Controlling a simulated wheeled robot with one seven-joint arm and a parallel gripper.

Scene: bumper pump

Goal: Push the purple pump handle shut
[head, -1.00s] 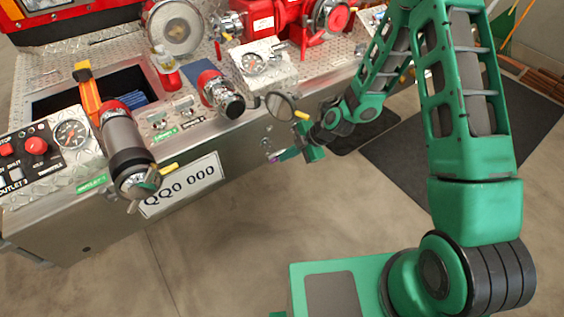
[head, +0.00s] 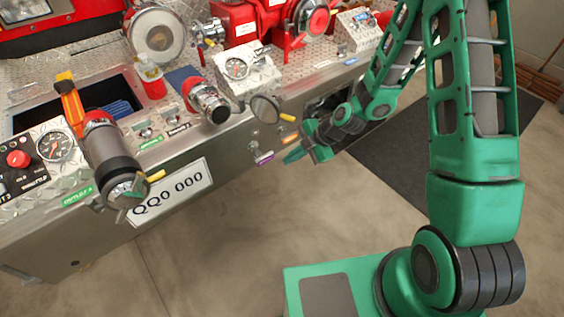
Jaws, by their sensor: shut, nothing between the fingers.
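The purple pump handle (head: 264,158) is a small bar sticking out from the lower front face of the metal bumper, just left of my gripper. My gripper (head: 288,157) is shut and empty, its green fingertips pointing left toward the handle. A small gap shows between the fingertips and the purple handle's end. The handle's mount on the bumper face is small and hard to make out.
The licence plate (head: 170,193) is to the left. A dark mat (head: 400,175) lies on the open floor at right.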

